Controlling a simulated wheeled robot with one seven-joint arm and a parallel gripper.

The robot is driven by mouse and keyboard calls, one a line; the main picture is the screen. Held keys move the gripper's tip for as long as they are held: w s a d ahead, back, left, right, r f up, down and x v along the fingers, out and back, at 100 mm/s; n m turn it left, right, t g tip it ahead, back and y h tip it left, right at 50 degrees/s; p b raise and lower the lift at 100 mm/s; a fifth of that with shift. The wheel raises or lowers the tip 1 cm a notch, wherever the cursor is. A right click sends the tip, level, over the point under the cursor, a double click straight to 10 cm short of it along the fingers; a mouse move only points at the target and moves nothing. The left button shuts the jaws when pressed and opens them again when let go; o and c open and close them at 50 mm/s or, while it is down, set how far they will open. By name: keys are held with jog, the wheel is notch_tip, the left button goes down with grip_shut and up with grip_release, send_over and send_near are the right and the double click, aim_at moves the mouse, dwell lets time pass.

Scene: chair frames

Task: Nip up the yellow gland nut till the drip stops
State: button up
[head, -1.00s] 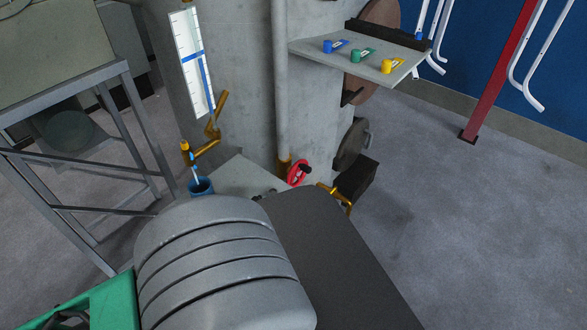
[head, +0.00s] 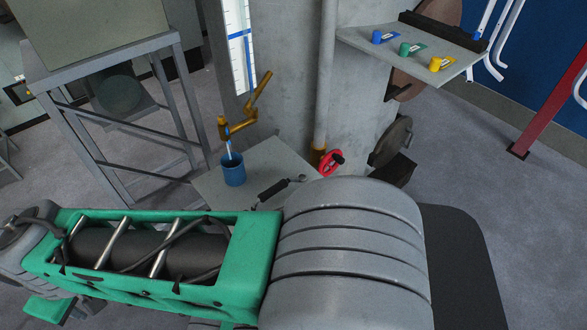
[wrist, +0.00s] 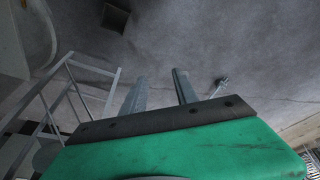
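A brass-yellow fitting (head: 238,127) with a bent lever stands at the concrete column in the head view. A thin pale streak runs from it into a blue cup (head: 234,172) below. A red handwheel (head: 331,162) sits beside a brass collar (head: 318,157) at the foot of a grey pipe. I cannot tell which brass part is the gland nut, or see a drop clearly. A black-handled spanner (head: 277,189) lies on the small grey shelf (head: 213,188). My gripper (wrist: 157,84) is open and empty in the wrist view, its fingers apart over floor.
A metal stand (head: 115,125) is at the left. An upper shelf (head: 412,50) holds blue, green and yellow tagged pieces. A dark box (head: 393,170) and a round dark disc (head: 390,140) are right of the handwheel. A red post (head: 550,110) stands far right. My arm covers the foreground.

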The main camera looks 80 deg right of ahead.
jog(key=s+d+m+g+h+p, duration=0.1)
jog(key=d+m+p, duration=0.2)
jog(key=d+m, duration=0.55)
jog(key=s+d+m+g+p, duration=0.15)
jog(key=d+m, duration=0.25)
jog(key=d, duration=1)
jog(key=m+p, duration=0.5)
jog(key=m, duration=0.9)
send_over(271, 189)
jog(key=shift+n+g+y, duration=0.25)
jog(key=shift+g+y, duration=0.15)
jog(key=shift+g, duration=0.05)
notch_tip(271, 189, down, 5)
jog(key=shift+w+a+f, duration=0.1)
jog(key=shift+f, duration=0.1)
notch_tip(271, 189, down, 9)
jog(key=b, duration=0.6)
jog(key=shift+r+b, duration=0.1)
jog(key=shift+b, duration=0.25)
jog(key=shift+r+p, duration=0.45)
jog(key=shift+r, duration=0.05)
jog(key=shift+c, duration=0.6)
grip_shut()
jog(key=shift+r, duration=0.1)
